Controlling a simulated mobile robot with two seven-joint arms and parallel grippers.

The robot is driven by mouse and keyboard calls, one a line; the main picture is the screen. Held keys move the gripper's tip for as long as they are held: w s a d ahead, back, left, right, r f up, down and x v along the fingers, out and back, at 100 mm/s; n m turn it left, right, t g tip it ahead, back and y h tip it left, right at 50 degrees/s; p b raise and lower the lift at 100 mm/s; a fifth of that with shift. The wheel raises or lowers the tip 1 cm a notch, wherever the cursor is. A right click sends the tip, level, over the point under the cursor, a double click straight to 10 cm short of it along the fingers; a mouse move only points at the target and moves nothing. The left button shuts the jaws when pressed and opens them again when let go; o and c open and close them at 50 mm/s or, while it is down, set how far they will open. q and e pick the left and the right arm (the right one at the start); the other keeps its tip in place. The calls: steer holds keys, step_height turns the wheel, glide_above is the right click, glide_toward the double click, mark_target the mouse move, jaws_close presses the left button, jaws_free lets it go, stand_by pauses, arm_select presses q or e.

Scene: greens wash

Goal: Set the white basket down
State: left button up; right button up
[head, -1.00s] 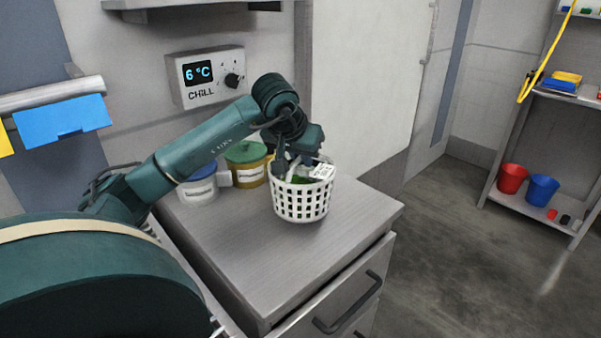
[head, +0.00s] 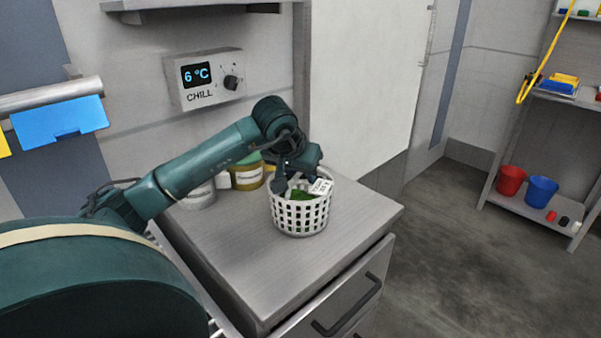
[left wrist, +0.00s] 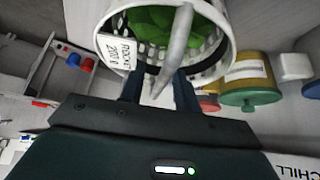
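The white basket (head: 301,217) is a round perforated tub with green leaves (head: 301,195) inside and a white label tag (head: 321,187) on its rim. It appears upright on the grey counter (head: 250,265). My left gripper (head: 295,183) is low over the basket's mouth. In the left wrist view, the two dark fingers (left wrist: 158,88) stand apart with the slanted grey handle (left wrist: 175,50) between them. A gap shows beside the handle, so the gripper looks open around it. My right gripper is out of view.
Lidded jars (head: 247,174) stand behind the basket by the wall, partly hidden by my left arm. The counter is clear in front and to the right. Its drawer front (head: 335,300) is below. A shelf with red (head: 511,180) and blue (head: 542,190) buckets stands far right.

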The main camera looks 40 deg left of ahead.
arm_select(q)
steer(key=shift+s+r, duration=0.15)
steer(key=shift+r, duration=0.25)
steer(key=v, duration=1.1)
steer(key=shift+r+p, duration=0.15)
steer(key=shift+p, duration=0.2)
steer(key=shift+s+d, duration=0.1)
steer(key=shift+s, duration=0.05)
